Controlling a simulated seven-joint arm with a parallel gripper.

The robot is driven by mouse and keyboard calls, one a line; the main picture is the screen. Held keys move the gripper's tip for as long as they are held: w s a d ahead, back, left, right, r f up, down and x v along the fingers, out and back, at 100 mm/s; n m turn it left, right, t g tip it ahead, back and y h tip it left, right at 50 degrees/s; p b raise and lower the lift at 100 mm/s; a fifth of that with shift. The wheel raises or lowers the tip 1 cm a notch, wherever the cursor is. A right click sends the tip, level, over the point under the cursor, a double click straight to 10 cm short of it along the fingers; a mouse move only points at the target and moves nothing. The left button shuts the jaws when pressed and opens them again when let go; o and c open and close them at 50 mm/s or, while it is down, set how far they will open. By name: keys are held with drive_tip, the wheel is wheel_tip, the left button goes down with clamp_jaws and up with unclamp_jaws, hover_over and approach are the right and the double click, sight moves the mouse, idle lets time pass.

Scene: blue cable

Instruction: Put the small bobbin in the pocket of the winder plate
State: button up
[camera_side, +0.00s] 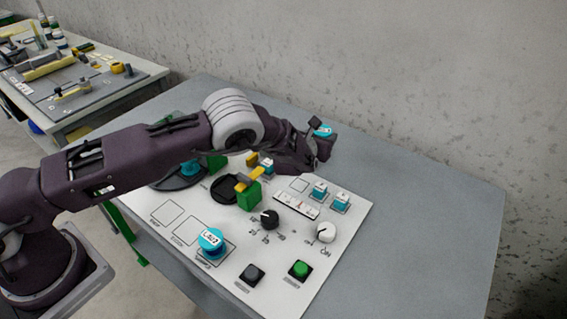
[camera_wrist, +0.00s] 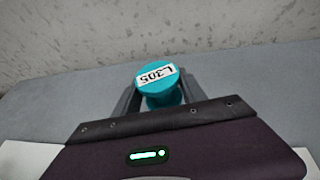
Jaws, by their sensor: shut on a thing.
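A teal bobbin with a white label reading L305 (camera_wrist: 157,75) is held between the two fingers of my gripper (camera_wrist: 160,95) in the wrist view. In the side view my gripper (camera_side: 318,133) is raised above the table, beyond the far right part of the panel, and the teal bobbin (camera_side: 323,131) shows at its tip. The white winder plate (camera_side: 343,235) lies on the grey table below. It carries a dark round recess (camera_side: 224,189) and several outlined squares. I cannot tell which is the pocket. My arm hides part of its far left side.
A larger teal bobbin (camera_side: 211,241) sits at the plate's near left. Small teal bobbins (camera_side: 319,190) stand at the right. A green block (camera_side: 250,195), knobs (camera_side: 325,232) and a green button (camera_side: 300,269) rise from the plate. The table's right side (camera_side: 430,220) is clear.

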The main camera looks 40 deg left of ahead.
sight(318, 164)
wheel_tip(318, 164, down, 7)
drive_tip(key=shift+f, duration=0.15)
drive_tip(key=o, duration=1.3)
drive_tip(key=shift+f, duration=0.1)
drive_tip(key=shift+o, duration=0.2)
drive_tip(key=shift+s+r, duration=0.15)
drive_tip(key=shift+r, duration=0.05)
drive_tip(key=v, duration=1.1)
drive_tip(key=shift+s+r, duration=0.1)
drive_tip(key=shift+s, duration=0.25)
